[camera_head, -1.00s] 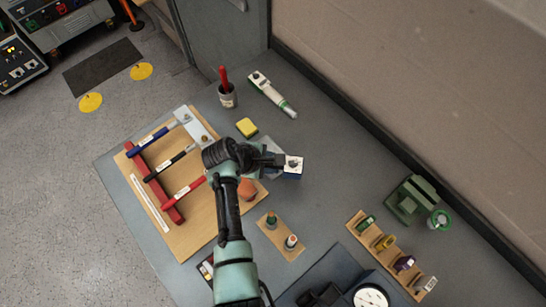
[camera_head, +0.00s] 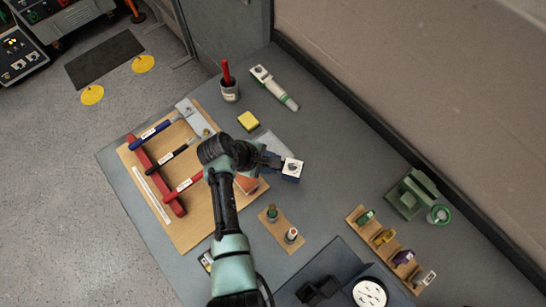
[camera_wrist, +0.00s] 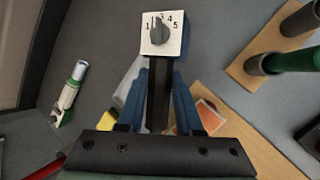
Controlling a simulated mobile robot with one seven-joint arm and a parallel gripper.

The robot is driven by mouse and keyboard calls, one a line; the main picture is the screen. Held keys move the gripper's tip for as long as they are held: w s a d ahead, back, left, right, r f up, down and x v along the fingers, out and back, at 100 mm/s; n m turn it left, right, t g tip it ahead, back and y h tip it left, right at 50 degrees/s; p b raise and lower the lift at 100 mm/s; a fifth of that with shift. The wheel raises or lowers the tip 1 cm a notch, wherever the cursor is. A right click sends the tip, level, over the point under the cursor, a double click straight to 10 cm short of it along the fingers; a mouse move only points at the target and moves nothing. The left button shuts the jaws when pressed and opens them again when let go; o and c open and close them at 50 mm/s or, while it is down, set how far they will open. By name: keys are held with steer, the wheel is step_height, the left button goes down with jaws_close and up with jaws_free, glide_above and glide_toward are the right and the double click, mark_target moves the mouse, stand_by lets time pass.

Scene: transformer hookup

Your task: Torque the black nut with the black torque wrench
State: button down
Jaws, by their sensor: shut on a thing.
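The black torque wrench (camera_head: 170,160) lies between a blue wrench (camera_head: 153,133) and a red wrench (camera_head: 184,186) across a red rack (camera_head: 165,187) on the wooden board (camera_head: 213,222). I cannot make out the black nut. Small fittings, too small to identify, sit near the light grey plate (camera_head: 189,108) at the board's top. My gripper (camera_head: 270,161) is over the table, right of the board. In the wrist view the dial box (camera_wrist: 162,34) shows a grey knob ahead of my gripper (camera_wrist: 158,88).
A small two-peg board (camera_head: 282,229), a coloured-item rack (camera_head: 390,248) and a green device (camera_head: 409,195) lie right. The table's right-centre is clear.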

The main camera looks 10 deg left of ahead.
steer(key=shift+s+r, duration=0.1)
steer(key=shift+s, duration=0.15)
stand_by(0.3)
steer(key=shift+w+n+t, duration=0.4)
steer(key=shift+w+n, duration=0.3)
steer(key=shift+w, duration=0.5)
steer(key=shift+w+a+n+t+y+p, duration=0.1)
steer(key=shift+w+n+t+y+p, duration=0.2)
steer(key=shift+w+n+y, duration=0.55)
steer(key=shift+w+n+h, duration=0.25)
steer(key=shift+w, duration=0.15)
steer(key=shift+w+a+n+t+y, duration=0.15)
steer(key=shift+w+n+y, duration=0.05)
steer(key=shift+w+n, duration=0.3)
steer(key=shift+w+a+n+t+y, duration=0.2)
steer(key=shift+w+n, duration=0.2)
steer(key=shift+w, duration=0.15)
